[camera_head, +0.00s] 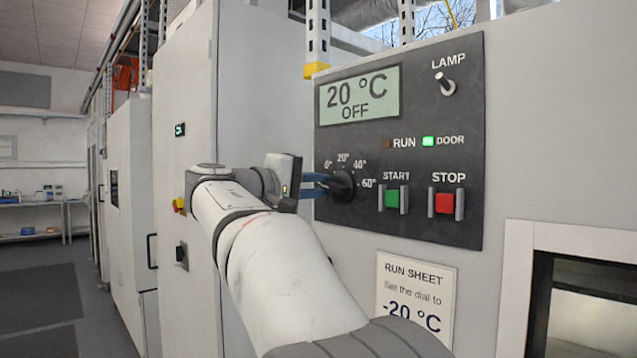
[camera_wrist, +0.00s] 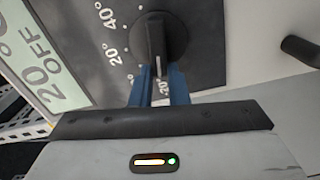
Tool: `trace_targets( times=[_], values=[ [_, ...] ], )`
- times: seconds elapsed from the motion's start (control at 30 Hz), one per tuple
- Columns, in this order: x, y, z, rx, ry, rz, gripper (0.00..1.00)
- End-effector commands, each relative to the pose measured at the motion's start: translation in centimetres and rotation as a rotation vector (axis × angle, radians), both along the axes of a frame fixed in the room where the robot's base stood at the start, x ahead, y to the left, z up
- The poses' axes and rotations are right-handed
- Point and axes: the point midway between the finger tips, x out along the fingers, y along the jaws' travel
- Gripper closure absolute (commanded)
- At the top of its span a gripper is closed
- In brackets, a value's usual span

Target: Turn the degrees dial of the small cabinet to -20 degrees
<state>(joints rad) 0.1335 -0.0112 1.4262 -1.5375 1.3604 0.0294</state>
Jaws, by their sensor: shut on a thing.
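The degrees dial (camera_head: 343,186) is a black round knob on the small cabinet's dark panel (camera_head: 415,225). In the wrist view the dial (camera_wrist: 153,40) has a raised bar with a white mark at its lower end. That mark points down between my fingers, toward a partly hidden label that seems to read -20°. In the head view my gripper (camera_head: 322,184) reaches the dial from the left. In the wrist view my gripper (camera_wrist: 159,77) is shut on the dial's bar, a blue finger on either side. The display (camera_head: 358,96) reads 20 °C OFF.
The LAMP switch (camera_head: 446,84), green START button (camera_head: 396,198) and red STOP button (camera_head: 446,203) sit right of the dial. The DOOR light (camera_head: 428,141) glows green. A run sheet (camera_head: 415,295) below reads "Set the dial to -20 °C". A tall cabinet (camera_head: 185,120) stands left.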

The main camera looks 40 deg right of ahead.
Motion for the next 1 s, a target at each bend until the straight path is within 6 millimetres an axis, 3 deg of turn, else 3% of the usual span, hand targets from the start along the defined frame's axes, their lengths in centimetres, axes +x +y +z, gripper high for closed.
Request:
trace_targets(
  times=[0.57,0.6,0.83,1.0],
  values=[
    [0.08,0.01,-0.24,-0.001,0.032,0.000,1.00],
    [0.08,0.01,-0.24,-0.001,0.032,0.000,0.82],
    [0.04,0.00,-0.17,-0.001,0.030,0.000,0.64],
    [0.02,0.00,-0.12,-0.001,0.030,0.000,0.64]
  ],
)
